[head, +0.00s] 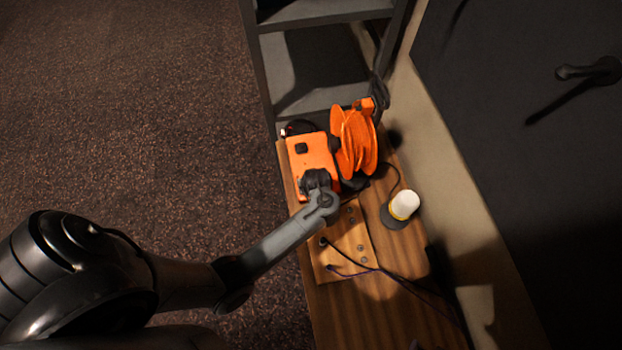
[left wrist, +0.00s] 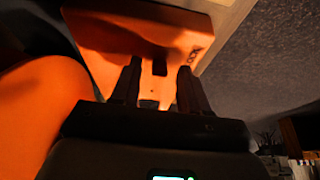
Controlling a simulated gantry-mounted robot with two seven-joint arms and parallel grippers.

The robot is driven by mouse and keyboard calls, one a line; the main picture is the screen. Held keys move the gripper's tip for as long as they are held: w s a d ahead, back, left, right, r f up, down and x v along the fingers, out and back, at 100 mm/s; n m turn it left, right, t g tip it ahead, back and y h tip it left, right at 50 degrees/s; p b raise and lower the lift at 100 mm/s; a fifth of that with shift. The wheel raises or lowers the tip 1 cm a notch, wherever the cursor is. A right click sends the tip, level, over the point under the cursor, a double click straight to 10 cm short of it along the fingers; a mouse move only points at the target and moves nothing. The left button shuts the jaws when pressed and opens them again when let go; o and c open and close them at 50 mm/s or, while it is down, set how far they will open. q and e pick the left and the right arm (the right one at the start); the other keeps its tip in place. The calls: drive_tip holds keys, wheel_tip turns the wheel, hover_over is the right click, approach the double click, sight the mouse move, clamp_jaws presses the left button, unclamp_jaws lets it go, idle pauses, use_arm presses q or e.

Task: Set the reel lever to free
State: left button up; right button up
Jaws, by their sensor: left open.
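The orange cable reel (head: 355,142) stands at the far end of the wooden desk, beside an orange box (head: 312,150) with a dark square knob (head: 301,148) on top. My left gripper (head: 316,181) is over the near end of the box. In the left wrist view my left gripper (left wrist: 159,70) is open, its two fingers pointing at an orange surface (left wrist: 110,35). My right gripper is not in view.
A wooden panel (head: 338,262) with dark cables lies on the desk (head: 400,310) nearer me. A white and yellow cup-like item on a dark base (head: 402,206) stands to its right. Grey shelving (head: 310,60) is behind, a wall at right. Carpeted floor is clear at left.

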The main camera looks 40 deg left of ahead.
use_arm(q)
drive_tip(key=shift+f, duration=0.15)
clamp_jaws()
idle(0.4)
